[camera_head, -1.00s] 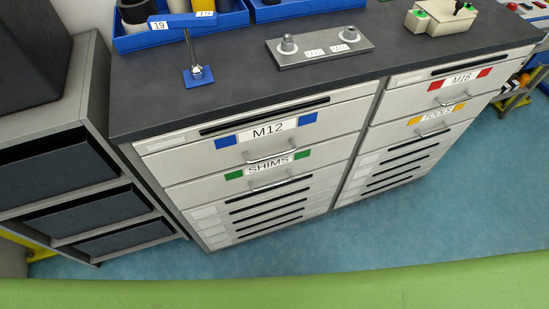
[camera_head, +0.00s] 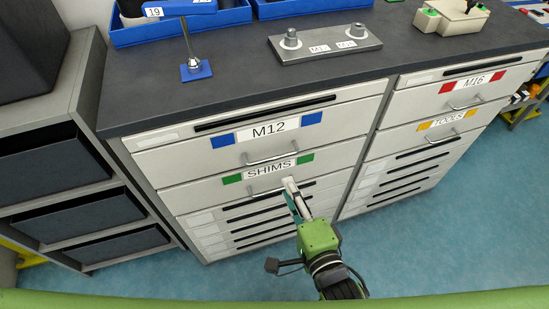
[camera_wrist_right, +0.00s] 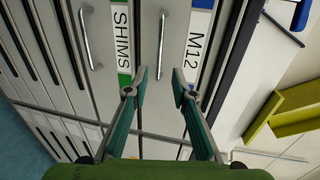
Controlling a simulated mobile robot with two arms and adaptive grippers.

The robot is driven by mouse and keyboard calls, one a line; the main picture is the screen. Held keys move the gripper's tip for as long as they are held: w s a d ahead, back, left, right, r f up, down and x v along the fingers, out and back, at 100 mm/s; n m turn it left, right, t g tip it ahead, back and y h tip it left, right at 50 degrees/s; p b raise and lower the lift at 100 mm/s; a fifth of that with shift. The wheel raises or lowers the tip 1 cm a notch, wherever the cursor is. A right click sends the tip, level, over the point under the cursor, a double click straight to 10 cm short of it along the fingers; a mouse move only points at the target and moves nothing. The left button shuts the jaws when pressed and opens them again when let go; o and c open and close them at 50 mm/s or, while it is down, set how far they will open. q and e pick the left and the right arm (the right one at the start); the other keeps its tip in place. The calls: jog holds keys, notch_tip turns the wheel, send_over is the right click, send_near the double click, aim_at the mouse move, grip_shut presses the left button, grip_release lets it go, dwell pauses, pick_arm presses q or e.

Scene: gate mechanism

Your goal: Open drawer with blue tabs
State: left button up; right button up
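The drawer with blue tabs is the M12 drawer (camera_head: 180,157), at the top of the left cabinet column, and it is shut. Its blue tabs (camera_head: 312,119) flank the M12 label (camera_head: 267,130). Its bar handle (camera_head: 275,159) also shows in the right wrist view (camera_wrist_right: 161,45), ahead of the fingers and apart from them. My right gripper (camera_head: 292,187) is in front of the cabinet, below the M12 handle and over the SHIMS handle area. In the wrist view its fingers (camera_wrist_right: 158,76) are spread and empty. My left gripper is out of view.
The SHIMS drawer (camera_head: 200,190) with green tabs lies directly below, also shut. M16 (camera_head: 473,82) and TOOLS (camera_head: 447,121) drawers are at right. The dark worktop (camera_head: 230,95) overhangs above. A shelf unit with dark bins (camera_head: 60,165) stands at left.

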aim_at(274, 157)
jog(key=p+x, duration=0.1)
jog(key=x, duration=1.2)
grip_shut()
